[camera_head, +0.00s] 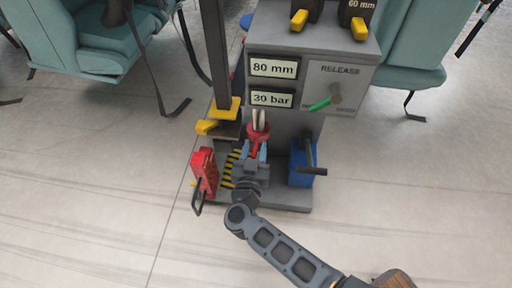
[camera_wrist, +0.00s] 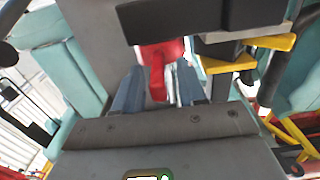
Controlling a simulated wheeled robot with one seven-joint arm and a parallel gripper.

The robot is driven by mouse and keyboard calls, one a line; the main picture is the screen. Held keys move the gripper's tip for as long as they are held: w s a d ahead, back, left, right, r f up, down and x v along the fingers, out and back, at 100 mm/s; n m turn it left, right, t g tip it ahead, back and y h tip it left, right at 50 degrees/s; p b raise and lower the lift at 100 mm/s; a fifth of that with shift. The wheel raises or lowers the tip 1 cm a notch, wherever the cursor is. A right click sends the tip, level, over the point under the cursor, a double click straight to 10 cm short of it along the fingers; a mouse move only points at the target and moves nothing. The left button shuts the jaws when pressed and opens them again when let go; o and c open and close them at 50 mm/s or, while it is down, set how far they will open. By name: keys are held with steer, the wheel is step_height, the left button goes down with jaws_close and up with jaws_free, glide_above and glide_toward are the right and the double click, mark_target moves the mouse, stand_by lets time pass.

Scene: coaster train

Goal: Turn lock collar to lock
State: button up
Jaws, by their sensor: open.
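The red lock collar (camera_head: 258,132) sits on a pale upright rod at the front of the grey stand, with a red tab hanging down from it. My gripper (camera_head: 254,152) is open, just in front of and below the collar. In the wrist view, the collar and its tab (camera_wrist: 158,70) show between the two blue-grey fingers of my gripper (camera_wrist: 160,84), with a gap on either side. I cannot tell whether a finger touches it. A dark block (camera_wrist: 205,18) hides the collar's upper part in the wrist view.
The grey stand (camera_head: 341,60) carries "80 mm" and "30 bar" displays and a green-handled RELEASE lever (camera_head: 322,104). A red box (camera_head: 205,172) stands left of my gripper, a blue box (camera_head: 300,163) right. Yellow-and-dark pads (camera_head: 222,116) lie close left. The front floor is clear.

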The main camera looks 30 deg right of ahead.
steer(key=shift+w+d, duration=0.4)
steer(key=shift+w, duration=0.2)
steer(key=shift+c, duration=0.4)
jaws_close()
